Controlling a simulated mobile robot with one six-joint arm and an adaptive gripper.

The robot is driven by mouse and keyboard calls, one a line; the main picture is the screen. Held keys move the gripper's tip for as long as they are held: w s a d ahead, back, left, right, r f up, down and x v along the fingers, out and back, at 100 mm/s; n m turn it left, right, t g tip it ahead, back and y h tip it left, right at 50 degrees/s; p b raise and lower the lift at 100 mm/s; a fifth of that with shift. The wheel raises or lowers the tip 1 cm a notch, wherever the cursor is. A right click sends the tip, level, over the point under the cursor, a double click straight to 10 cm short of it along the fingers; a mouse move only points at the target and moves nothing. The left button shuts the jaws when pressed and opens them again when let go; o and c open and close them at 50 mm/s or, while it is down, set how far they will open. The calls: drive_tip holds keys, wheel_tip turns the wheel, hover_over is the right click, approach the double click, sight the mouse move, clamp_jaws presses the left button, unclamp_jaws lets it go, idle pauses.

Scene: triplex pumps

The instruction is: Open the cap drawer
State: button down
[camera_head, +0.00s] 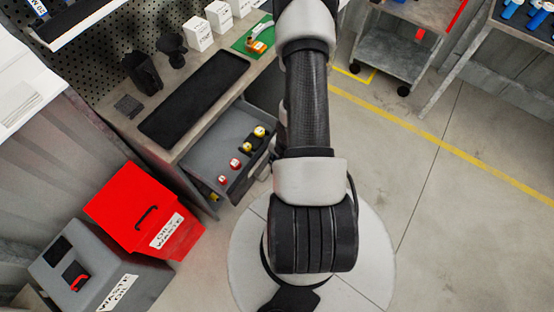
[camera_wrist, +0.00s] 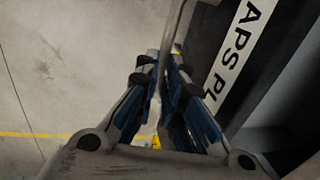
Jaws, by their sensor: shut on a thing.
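The cap drawer (camera_head: 215,150) stands pulled out from under the workbench in the head view, with its inside showing. Several red and yellow caps (camera_head: 235,163) lie in a row in it. In the wrist view, its dark front carries a white label (camera_wrist: 240,50) with part of the lettering "APS PL". My gripper (camera_wrist: 168,72) is shut on the thin grey drawer handle (camera_wrist: 180,22), beside the drawer front. My arm hides the gripper and the handle in the head view.
The workbench (camera_head: 180,150) carries a black mat, white boxes and a green tray (camera_head: 250,40). A red oily-waste bin (camera_head: 130,200) and a grey waste-oil container (camera_head: 60,285) stand at the left. A wheeled cart (camera_head: 390,55) is at the back. The floor at right is clear.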

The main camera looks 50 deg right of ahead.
drive_tip(key=c, duration=1.7)
unclamp_jaws()
drive_tip(key=r, duration=0.4)
drive_tip(key=s+r, duration=0.1)
drive_tip(key=r, duration=0.3)
drive_tip(key=s+r, duration=0.1)
drive_tip(key=r, duration=0.2)
drive_tip(key=shift+s+d+r, duration=0.1)
drive_tip(key=shift+s+r, duration=0.1)
drive_tip(key=shift+r, duration=0.2)
